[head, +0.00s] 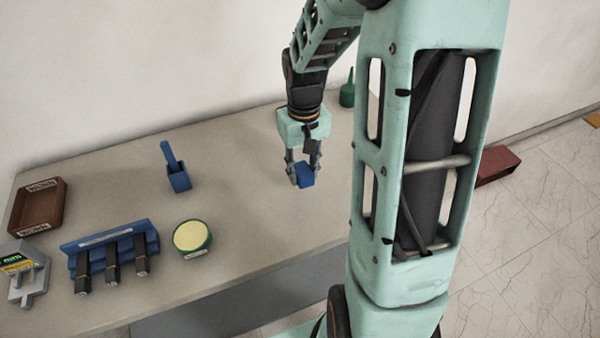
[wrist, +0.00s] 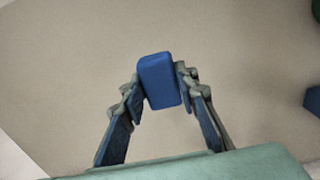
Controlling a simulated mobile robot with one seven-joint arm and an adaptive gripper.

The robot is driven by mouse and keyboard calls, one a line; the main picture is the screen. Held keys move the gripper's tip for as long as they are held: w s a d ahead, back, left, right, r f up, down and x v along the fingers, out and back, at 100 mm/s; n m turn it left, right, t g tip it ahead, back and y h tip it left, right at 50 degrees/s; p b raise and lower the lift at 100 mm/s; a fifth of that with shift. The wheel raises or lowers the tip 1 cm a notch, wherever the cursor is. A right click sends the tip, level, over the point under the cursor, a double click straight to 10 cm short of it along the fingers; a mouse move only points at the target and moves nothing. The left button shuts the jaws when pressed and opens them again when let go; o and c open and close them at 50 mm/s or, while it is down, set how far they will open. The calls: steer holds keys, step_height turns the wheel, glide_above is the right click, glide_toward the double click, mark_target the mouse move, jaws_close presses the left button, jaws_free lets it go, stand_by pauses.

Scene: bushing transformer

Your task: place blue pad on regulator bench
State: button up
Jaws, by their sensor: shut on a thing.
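The blue pad (head: 307,177) is a small blue block. My gripper (head: 304,172) is shut on it from both sides, over the right part of the bench (head: 240,215). In the wrist view the pad (wrist: 160,82) sits between the two fingertips of my gripper (wrist: 160,85), with its far end reaching past them. The bench top is beige and shows below and around the pad. I cannot tell whether the pad touches the bench or hangs just above it.
A blue scoop-like holder (head: 177,172), a round green dish with a yellow top (head: 192,237), a blue rack with black tools (head: 110,248), a grey meter (head: 22,270) and a brown tray (head: 38,205) occupy the left. A green bottle (head: 347,92) stands behind my gripper.

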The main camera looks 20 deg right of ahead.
mark_target(306, 164)
steer(key=shift+w+d+f+b, duration=0.15)
steer(key=shift+w+d+f, duration=0.1)
steer(key=shift+f, duration=0.2)
steer(key=shift+w+d+f+b, duration=0.15)
steer(key=shift+w+d+f, duration=0.1)
steer(key=shift+f, duration=0.2)
steer(key=shift+w+d+f+b, duration=0.1)
steer(key=shift+w+f+b, duration=0.05)
steer(key=shift+f+b, duration=0.6)
steer(key=shift+w+d+f+b, duration=0.1)
steer(key=shift+f+b, duration=0.4)
steer(key=shift+f, duration=0.45)
steer(key=shift+f, duration=0.1)
steer(key=o, duration=1)
step_height(306, 164, up, 12)
steer(key=shift+r, duration=0.15)
